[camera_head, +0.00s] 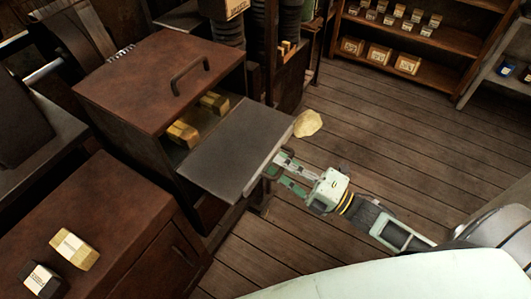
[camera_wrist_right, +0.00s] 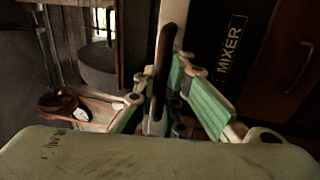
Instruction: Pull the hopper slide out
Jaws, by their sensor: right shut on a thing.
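The hopper (camera_head: 135,85) is a dark box with a rust-brown top and a handle, at upper left in the head view. Its slide (camera_head: 235,148), a flat dark grey plate, sticks well out of the open front toward the right. My right gripper (camera_head: 276,173) is at the slide's outer edge, shut on its front handle. The handle is mostly hidden by the fingers. In the right wrist view a dark upright bar (camera_wrist_right: 162,65) stands between the green fingers. My left gripper is not in view.
Yellowish blocks (camera_head: 183,134) lie inside the hopper opening. A pale lump (camera_head: 307,123) shows just beyond the slide's far corner. A brown cabinet (camera_head: 120,225) with two small blocks stands at lower left. Shelves (camera_head: 415,60) stand at the back. The plank floor to the right is clear.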

